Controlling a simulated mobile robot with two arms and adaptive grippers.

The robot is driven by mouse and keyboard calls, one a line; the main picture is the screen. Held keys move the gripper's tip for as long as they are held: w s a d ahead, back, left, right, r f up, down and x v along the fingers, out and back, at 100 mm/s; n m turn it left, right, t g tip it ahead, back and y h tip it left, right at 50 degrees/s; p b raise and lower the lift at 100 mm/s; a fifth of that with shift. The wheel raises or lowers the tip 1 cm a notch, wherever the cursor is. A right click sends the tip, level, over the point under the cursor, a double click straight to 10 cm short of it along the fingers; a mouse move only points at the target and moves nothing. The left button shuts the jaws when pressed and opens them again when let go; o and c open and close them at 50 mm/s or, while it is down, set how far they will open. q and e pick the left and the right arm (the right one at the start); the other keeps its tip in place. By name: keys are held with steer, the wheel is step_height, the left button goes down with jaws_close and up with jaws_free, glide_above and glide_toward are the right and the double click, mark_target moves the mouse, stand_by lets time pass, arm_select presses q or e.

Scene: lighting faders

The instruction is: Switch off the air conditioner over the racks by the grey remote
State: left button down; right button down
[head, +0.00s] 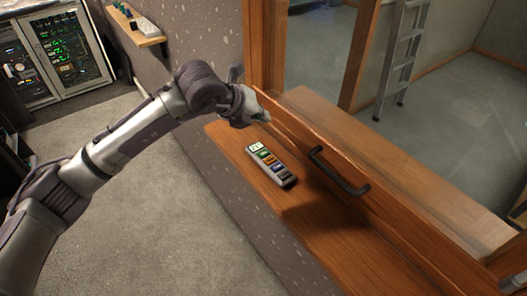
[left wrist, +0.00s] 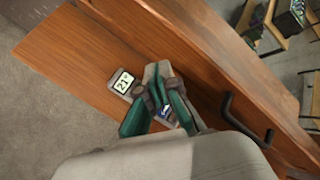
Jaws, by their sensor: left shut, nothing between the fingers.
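The grey remote (head: 272,166) lies face up on the wooden sill, with a lit display reading what looks like 21 and a row of coloured buttons. In the left wrist view the remote's display (left wrist: 123,83) shows clear, while my fingers hide most of its buttons. My left gripper (head: 263,117) is shut and empty, just beyond the display end of the remote in the head view. In the left wrist view the left gripper (left wrist: 161,82) appears over the remote; I cannot tell any contact.
The wooden sill (head: 345,243) has a raised window frame behind it with a black handle (head: 338,172) right of the remote. Glass-doored racks (head: 62,48) stand at the far left. A small wall shelf (head: 137,27) holds small items. A ladder (head: 402,60) stands behind the window.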

mark_target(262, 154)
arm_select(q)
steer(key=shift+f, duration=0.1)
step_height(262, 154, down, 8)
steer(key=b, duration=0.3)
steer(key=shift+f+b, duration=0.4)
steer(key=shift+b, duration=0.2)
steer(key=shift+r, duration=0.1)
stand_by(0.8)
steer(key=shift+f+b, duration=0.4)
steer(key=shift+b, duration=0.3)
